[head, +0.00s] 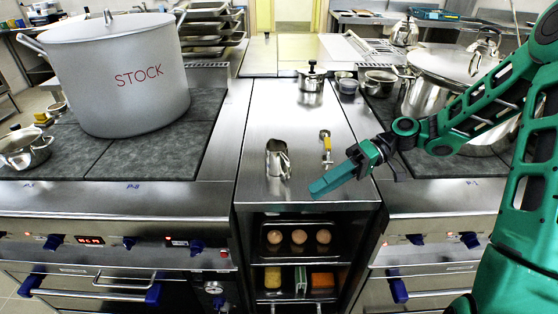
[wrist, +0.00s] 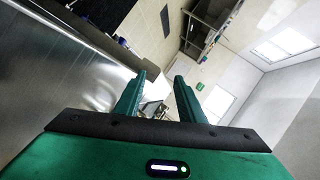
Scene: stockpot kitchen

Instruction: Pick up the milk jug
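The milk jug (head: 277,160) is a small shiny metal pitcher standing upright on the steel counter (head: 262,108) between the two hobs in the head view. My gripper (head: 318,188) is to the right of the jug, near the counter's front edge, with its fingers pointing left and down. It is apart from the jug. In the wrist view the two green fingers of my gripper (wrist: 159,84) are spread with nothing held between them. The jug cannot be made out in the wrist view.
A yellow-handled metal tool (head: 326,146) lies right of the jug. Behind it stand a small lidded pot (head: 311,80) and a saucepan (head: 379,82). The large STOCK pot (head: 125,85) stands on the left hob. A shelf with eggs (head: 298,237) is below the counter.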

